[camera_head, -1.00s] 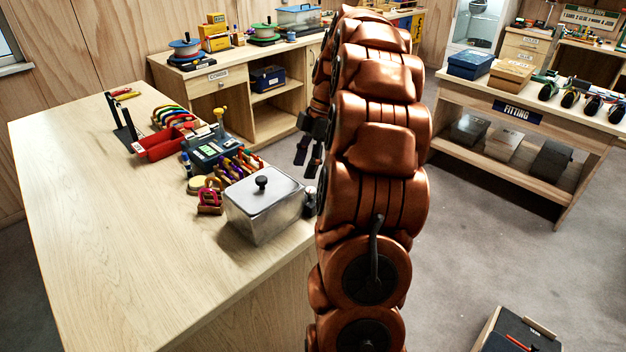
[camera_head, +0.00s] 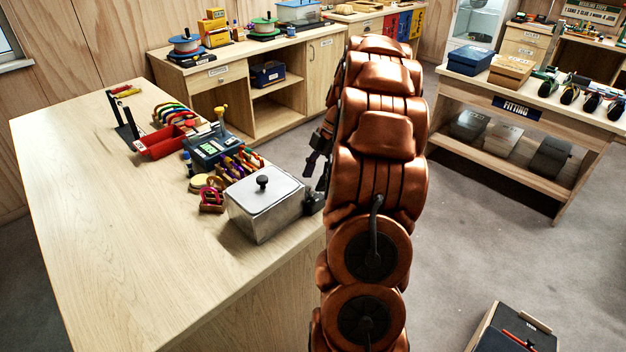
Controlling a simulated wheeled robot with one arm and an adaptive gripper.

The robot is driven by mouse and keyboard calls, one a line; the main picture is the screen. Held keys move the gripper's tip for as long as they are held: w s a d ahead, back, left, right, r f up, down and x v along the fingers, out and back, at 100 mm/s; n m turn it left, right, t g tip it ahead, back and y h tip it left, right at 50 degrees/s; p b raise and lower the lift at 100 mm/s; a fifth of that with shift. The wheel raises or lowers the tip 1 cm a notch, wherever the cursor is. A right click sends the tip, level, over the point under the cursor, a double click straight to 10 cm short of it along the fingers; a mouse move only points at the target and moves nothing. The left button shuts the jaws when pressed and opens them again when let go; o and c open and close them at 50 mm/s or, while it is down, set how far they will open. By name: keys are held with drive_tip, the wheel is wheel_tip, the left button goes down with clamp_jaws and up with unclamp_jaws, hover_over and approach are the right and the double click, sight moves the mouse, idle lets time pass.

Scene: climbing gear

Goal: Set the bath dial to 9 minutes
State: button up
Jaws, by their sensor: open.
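The bath (camera_head: 265,212) is a silver metal box with a black-knobbed lid, at the near right edge of the wooden bench. A dark part (camera_head: 314,202) shows at its right end, close to my arm; it may be the dial, but no markings or setting can be read. My gripper (camera_head: 314,172) is open and empty. It hangs left of my copper-coloured arm, above and a little behind the bath's right end in the picture. It appears apart from the bath, and my arm partly hides it.
A grey device (camera_head: 207,149) with a green display, a red tray (camera_head: 165,143) and several coloured carabiners stand behind the bath. The bench's left side (camera_head: 90,220) is clear. A fitting table (camera_head: 520,118) stands at right; a case (camera_head: 515,330) lies on the floor.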

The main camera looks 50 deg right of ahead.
drive_tip(key=shift+x, duration=1.05)
clamp_jaws()
